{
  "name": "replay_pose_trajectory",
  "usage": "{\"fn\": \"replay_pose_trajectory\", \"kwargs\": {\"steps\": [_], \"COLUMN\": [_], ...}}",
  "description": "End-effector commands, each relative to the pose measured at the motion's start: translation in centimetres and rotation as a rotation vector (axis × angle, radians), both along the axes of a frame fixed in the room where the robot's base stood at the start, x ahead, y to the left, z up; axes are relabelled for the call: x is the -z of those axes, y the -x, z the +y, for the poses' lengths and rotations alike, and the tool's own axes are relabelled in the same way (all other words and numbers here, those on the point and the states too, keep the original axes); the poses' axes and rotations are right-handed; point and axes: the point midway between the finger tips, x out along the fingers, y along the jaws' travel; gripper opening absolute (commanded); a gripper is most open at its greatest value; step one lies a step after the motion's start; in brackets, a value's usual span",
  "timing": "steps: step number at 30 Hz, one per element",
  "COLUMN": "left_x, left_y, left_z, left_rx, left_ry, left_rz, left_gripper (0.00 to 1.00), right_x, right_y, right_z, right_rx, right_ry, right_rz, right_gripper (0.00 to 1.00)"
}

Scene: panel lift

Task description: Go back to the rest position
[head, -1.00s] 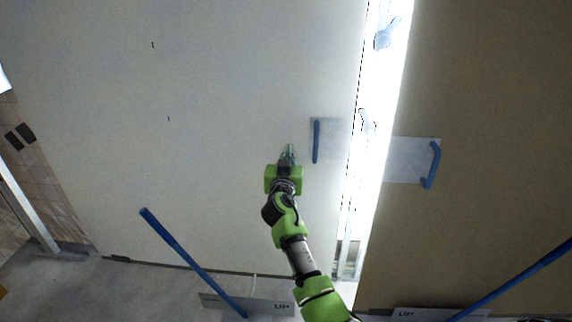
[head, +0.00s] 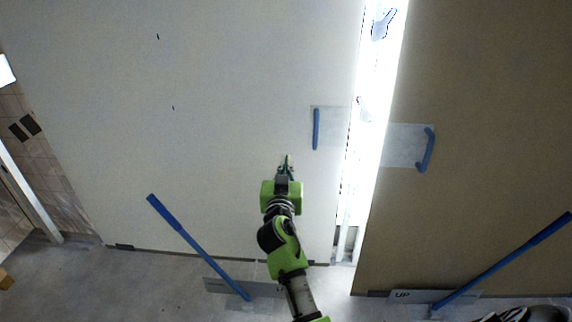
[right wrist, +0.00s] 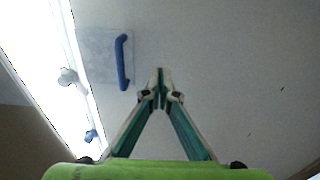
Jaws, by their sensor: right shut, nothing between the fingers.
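My right gripper (head: 286,164) is at the middle of the head view, in front of the large white panel (head: 120,130). In the right wrist view the two fingers of this gripper (right wrist: 161,75) meet at their tips, with nothing between them. A blue handle (head: 316,129) on a pale plate is fixed to the white panel, up and to the right of the gripper. This handle also shows in the right wrist view (right wrist: 122,62), left of the fingertips and apart from them. My left gripper is not in view.
A bright gap (head: 369,130) separates the white panel from a brown panel (head: 480,120) with a second blue handle (head: 426,150). Two long blue levers, one left (head: 197,245) and one right (head: 505,260), slant up from plates near the floor. Grey floor (head: 140,290) shows below.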

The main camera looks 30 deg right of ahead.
Motion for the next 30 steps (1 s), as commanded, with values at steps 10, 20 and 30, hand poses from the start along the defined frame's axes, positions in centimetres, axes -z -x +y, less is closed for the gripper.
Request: {"fn": "replay_pose_trajectory", "kwargs": {"steps": [10, 20, 30], "left_x": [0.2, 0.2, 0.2], "left_y": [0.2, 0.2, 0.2], "left_z": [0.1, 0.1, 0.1], "left_rx": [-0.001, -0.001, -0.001], "left_ry": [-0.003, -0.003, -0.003], "left_rz": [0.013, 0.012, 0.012], "left_gripper": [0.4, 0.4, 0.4], "right_x": [0.6, 9.7, 13.9], "right_y": [1.3, 12.5, 22.1], "right_z": [0.3, 5.1, 14.1], "right_rx": [-0.001, -0.21, -0.548], "right_ry": [-0.002, -0.064, -0.106], "right_rz": [0.016, 0.349, 0.607], "right_gripper": [0.0, 0.0, 0.0]}}
